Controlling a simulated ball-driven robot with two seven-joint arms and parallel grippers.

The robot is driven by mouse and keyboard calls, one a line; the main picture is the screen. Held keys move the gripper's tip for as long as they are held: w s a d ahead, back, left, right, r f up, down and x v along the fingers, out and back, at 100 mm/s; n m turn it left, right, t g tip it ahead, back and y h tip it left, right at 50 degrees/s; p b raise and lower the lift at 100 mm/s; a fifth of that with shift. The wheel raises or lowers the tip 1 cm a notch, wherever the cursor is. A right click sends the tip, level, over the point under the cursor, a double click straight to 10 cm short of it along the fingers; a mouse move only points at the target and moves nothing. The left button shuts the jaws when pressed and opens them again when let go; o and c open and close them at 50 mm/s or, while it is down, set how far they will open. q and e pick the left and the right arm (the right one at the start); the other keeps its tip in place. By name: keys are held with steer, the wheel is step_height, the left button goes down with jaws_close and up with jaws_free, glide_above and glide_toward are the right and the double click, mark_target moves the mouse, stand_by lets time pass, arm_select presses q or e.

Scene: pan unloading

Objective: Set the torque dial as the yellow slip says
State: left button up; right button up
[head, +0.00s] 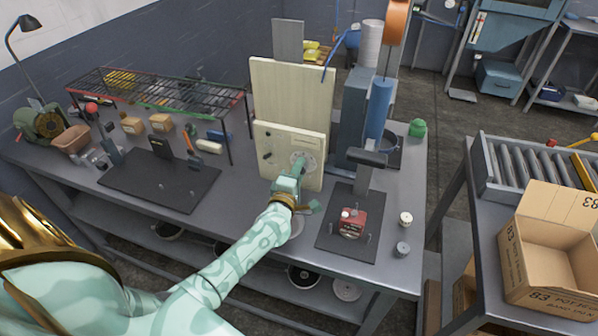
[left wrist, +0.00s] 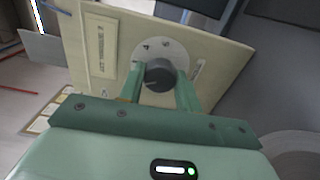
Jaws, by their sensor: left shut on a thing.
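The torque dial (left wrist: 160,76) is a dark grey round knob on a pale round scale plate (left wrist: 150,48), fixed to a cream panel (head: 268,145). In the head view the plate (head: 304,158) shows just above my left gripper (head: 292,177), which hides most of the knob. My left gripper is shut on the dial, one green finger on each side in the left wrist view (left wrist: 160,92). A pale line shows on the knob face; the scale marks are too small to read. I cannot make out a yellow slip for certain. My right gripper is not in view.
A tall pale board (head: 290,85) stands behind the panel. A press (head: 366,160) stands to the right, with a red block (head: 352,223) on a dark mat (head: 335,245). A wire rack (head: 155,90) and another dark mat (head: 150,185) lie left. An open carton (head: 550,250) is far right.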

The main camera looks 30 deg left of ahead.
arm_select(q)
steer(key=shift+n, duration=1.7)
steer(key=o, duration=1)
steer(key=shift+c, duration=0.2)
steer(key=shift+s, duration=0.1)
steer(key=v, duration=1.6)
steer(key=shift+p, duration=0.4)
steer(key=shift+d, duration=0.15)
